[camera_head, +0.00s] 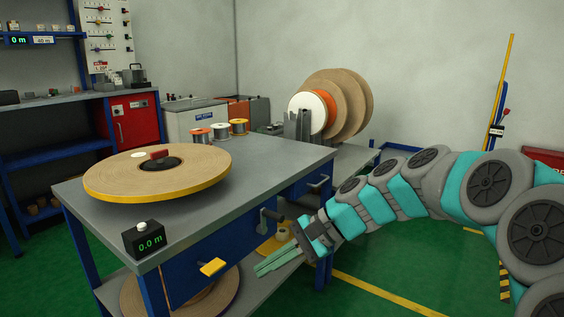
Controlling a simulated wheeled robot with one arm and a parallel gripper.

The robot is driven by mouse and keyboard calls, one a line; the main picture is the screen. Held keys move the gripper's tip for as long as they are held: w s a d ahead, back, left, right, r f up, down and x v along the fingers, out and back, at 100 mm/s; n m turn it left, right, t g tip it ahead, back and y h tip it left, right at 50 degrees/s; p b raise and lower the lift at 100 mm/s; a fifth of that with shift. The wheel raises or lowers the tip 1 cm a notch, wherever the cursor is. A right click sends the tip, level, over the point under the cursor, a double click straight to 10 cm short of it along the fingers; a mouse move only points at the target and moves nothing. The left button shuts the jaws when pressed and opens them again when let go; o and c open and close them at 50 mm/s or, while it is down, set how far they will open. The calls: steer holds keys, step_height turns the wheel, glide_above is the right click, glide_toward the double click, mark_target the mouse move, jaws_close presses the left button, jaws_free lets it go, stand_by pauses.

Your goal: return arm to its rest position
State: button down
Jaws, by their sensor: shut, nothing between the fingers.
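My arm reaches in from the right edge in teal and grey segments and points left and downward. My gripper (268,268) is at its end, its greenish fingers shut together with nothing between them. It is in front of the grey workbench (255,180), to the right of the yellow drawer handle (212,267) and below the bench top's level in the picture. A large tape reel (110,181) with a yellow rim lies flat on the bench top. A small black counter (145,240) reading 0.0 m stands at the bench's front corner.
Small wire spools (221,131) stand at the bench's back edge. Large upright reels (340,100) are on a stand behind. A crank handle (270,215) sticks out from the bench front near my gripper. Green floor (370,265) with a yellow line is clear below my arm.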

steer(key=s+d+f+n+h, duration=0.2)
steer(key=s+d, duration=0.4)
steer(key=s, duration=0.3)
steer(key=s+d+f+n+h, duration=0.3)
steer(key=s+d+f+h, duration=0.2)
steer(key=s, duration=0.4)
steer(key=s+d+f+n+g+h, duration=0.1)
steer(key=s+d+f+n+h, duration=0.2)
steer(key=s, duration=0.6)
steer(key=d+f, duration=0.2)
steer(key=d, duration=0.1)
steer(key=shift+s+d+h, duration=0.15)
steer(key=shift+d+h, duration=0.15)
steer(key=shift+f, duration=0.1)
